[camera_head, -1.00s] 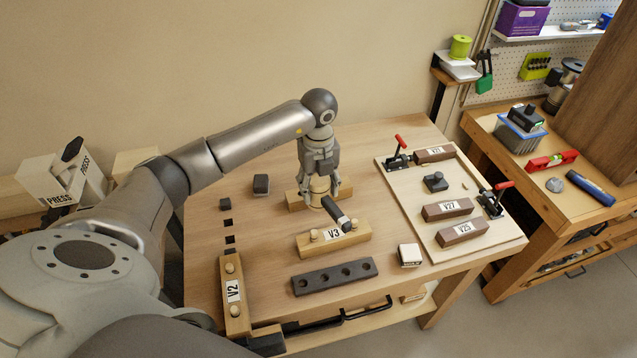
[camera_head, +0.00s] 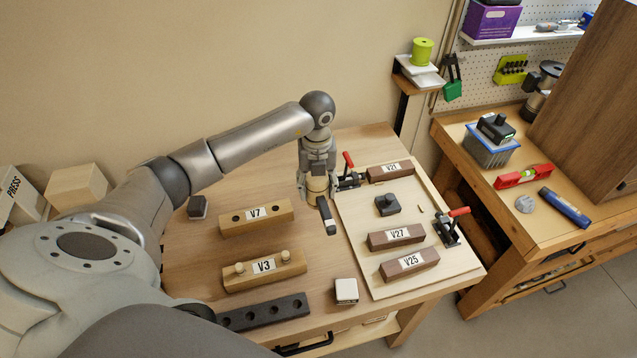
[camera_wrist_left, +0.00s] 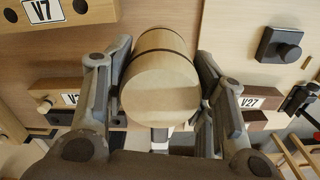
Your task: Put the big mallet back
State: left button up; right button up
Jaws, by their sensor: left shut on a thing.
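The big mallet has a pale wooden barrel head (camera_head: 317,185) and a dark handle (camera_head: 327,216) that points toward the front of the bench. My left gripper (camera_head: 318,180) is shut on the mallet head, with a finger on either side. In the left wrist view the round wooden head (camera_wrist_left: 160,88) fills the space between the fingers (camera_wrist_left: 158,92). The mallet is near the left edge of the pale board (camera_head: 375,285); its exact height is unclear. The wooden V7 block (camera_head: 256,214), with dark holes, is left of it. My right gripper is not in view.
The V3 block (camera_head: 264,267) with two pegs and a dark holed block (camera_head: 264,312) lie on the bench's front left. The board carries the V27 block (camera_head: 396,237), V25 block (camera_head: 409,263), a dark knob (camera_head: 388,204) and red-handled clamps (camera_head: 447,227). A white-topped block (camera_head: 346,290) sits beside it.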

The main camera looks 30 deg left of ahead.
pick_arm(q)
jog(key=shift+f, duration=0.6)
jog(key=f+b, duration=0.3)
jog(key=f, duration=0.1)
jog(key=shift+w, duration=0.2)
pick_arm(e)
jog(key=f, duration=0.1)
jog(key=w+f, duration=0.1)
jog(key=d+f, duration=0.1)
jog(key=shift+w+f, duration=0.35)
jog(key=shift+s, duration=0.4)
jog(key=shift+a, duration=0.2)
pick_arm(q)
jog(key=shift+f+b, duration=0.85)
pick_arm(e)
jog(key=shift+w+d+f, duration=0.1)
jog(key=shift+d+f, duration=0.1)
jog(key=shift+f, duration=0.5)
pick_arm(q)
jog(key=shift+f+b, duration=0.9)
jog(key=shift+f, duration=0.2)
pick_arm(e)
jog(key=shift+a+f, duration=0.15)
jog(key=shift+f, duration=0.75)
pick_arm(q)
jog(key=shift+s, duration=0.1)
jog(key=o, duration=1.4)
